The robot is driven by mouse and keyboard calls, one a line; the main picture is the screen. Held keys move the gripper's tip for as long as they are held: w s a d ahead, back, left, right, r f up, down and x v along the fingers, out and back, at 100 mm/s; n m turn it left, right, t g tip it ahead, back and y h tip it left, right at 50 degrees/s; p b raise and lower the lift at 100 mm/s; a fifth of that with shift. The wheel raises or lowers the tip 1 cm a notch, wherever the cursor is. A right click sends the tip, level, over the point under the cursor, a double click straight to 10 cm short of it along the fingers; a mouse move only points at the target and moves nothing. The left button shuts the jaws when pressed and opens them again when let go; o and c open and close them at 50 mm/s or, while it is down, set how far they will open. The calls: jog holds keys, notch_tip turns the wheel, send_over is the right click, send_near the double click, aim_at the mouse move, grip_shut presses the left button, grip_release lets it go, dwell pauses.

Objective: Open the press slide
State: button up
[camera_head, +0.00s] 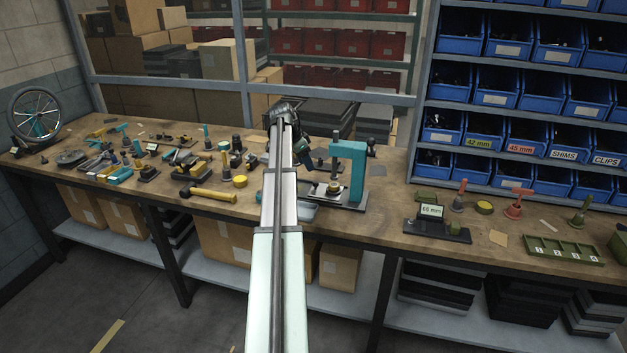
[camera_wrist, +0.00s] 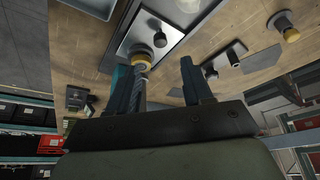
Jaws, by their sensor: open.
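The press stands on the bench right of my arm in the head view, with a teal C-shaped frame (camera_head: 346,165) on a grey base plate (camera_head: 350,204). A round metal and brass-coloured piece (camera_head: 333,188) sits low on it. I cannot tell which part is the slide. In the wrist view the base plate (camera_wrist: 125,52) lies at the top, with a yellow-ringed round piece (camera_wrist: 142,62) near the left fingertip; a bit of teal frame shows behind that finger. My gripper (camera_wrist: 162,72) is open, with nothing between the fingers. Whether a finger touches the press is unclear. My arm hides much of the gripper in the head view.
Left of my arm the bench (camera_head: 230,208) is crowded with small tools, including a yellow-handled hammer (camera_head: 208,193). To the right are a 66 mm stand (camera_head: 437,228), loose stamps and a green divided tray (camera_head: 548,243). Blue bins (camera_head: 515,85) rise behind the bench.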

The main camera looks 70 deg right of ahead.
aim_at(315, 182)
jog(key=x, duration=0.9)
jog(key=shift+f, duration=0.25)
jog(key=shift+c, duration=0.5)
grip_shut()
